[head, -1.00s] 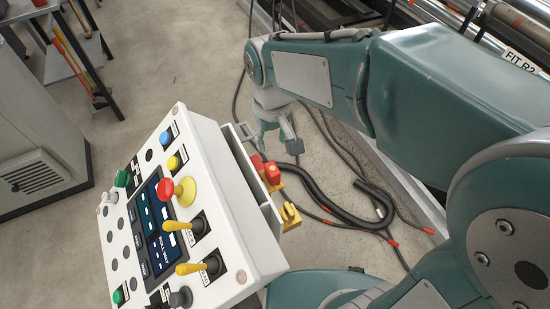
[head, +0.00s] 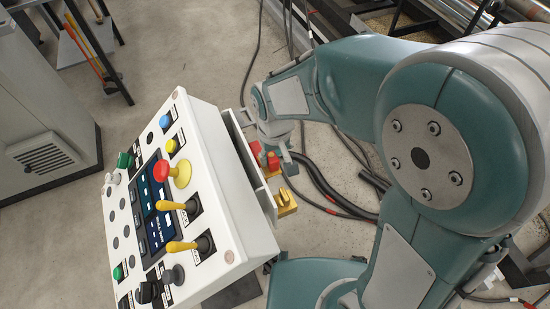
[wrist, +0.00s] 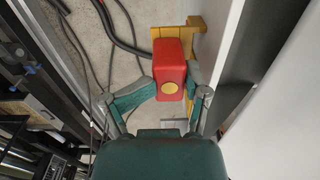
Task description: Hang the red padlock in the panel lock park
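The red padlock (wrist: 172,65), with a round yellow spot on its face, fills the middle of the wrist view. In the head view the padlock (head: 262,158) shows at the panel's right side, partly hidden by my gripper (head: 277,160). In the wrist view my gripper (wrist: 174,82) has a finger against each side of the padlock, with no clear gap. A yellow bracket (wrist: 197,38) is behind the padlock along the panel wall. In the head view a yellow fitting (head: 286,204) sticks out lower on the same side. The shackle is hidden.
The white control panel (head: 232,240) carries buttons, levers and a red mushroom knob (head: 165,172). Its side wall stands close to the right of my gripper. Black hoses (head: 325,180) lie on the floor beyond. A grey cabinet (head: 45,120) stands at left.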

